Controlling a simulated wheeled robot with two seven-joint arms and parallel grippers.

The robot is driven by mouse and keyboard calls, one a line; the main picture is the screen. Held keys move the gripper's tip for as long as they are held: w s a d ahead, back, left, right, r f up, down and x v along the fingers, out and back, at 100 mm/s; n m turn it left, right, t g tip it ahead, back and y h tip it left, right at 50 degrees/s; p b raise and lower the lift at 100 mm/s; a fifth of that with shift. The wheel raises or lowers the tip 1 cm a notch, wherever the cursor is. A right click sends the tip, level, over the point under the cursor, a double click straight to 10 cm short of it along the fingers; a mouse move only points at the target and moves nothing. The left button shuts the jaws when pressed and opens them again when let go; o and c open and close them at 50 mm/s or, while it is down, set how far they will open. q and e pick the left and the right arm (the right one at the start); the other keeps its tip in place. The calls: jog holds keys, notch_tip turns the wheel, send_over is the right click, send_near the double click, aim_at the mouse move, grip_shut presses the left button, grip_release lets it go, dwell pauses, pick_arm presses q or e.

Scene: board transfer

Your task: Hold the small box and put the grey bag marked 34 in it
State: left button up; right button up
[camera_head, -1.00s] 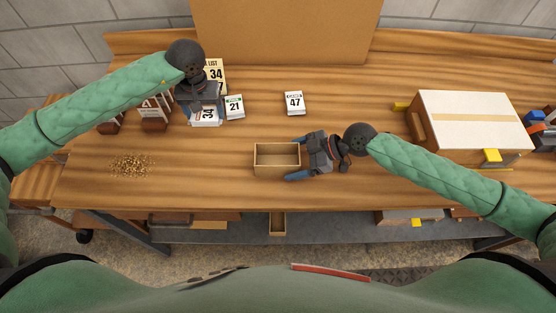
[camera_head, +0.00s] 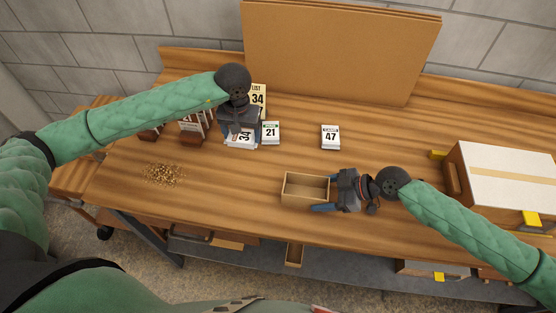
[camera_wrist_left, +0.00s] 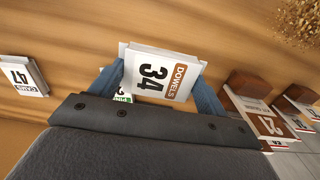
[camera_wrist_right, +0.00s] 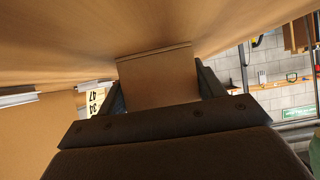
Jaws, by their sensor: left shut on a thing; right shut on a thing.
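The small box (camera_head: 306,188) is an open wooden tray on the table, and it looks empty. My right gripper (camera_head: 325,193) is shut on its right end wall; the box wall (camera_wrist_right: 157,80) fills the space between the fingers in the right wrist view. The grey bag marked 34 (camera_head: 240,137) is at the left rear of the table. My left gripper (camera_wrist_left: 163,85) is shut on it, with one finger on each side. Its label in the left wrist view (camera_wrist_left: 160,76) reads "34 DOWELS". I cannot tell whether the bag still touches the table.
A list card marked 34 (camera_head: 259,94) stands behind. Small loose pieces (camera_head: 163,174) lie at left. A large white-topped box (camera_head: 508,176) is at right.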

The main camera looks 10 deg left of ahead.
pick_arm(q)
jog(key=s+d+r, duration=0.3)
jog(key=s+d, duration=0.1)
jog(key=d, duration=0.7)
send_near(303, 179)
jog(key=s+r, duration=0.2)
jog(key=s, duration=0.1)
jog(key=shift+s+f, duration=0.2)
jog(key=shift+f, duration=2.3)
jog(key=shift+f, duration=0.7)
jog(key=o, duration=1.1)
jog(key=shift+r, duration=5.95)
pick_arm(e)
jog(key=o, duration=1)
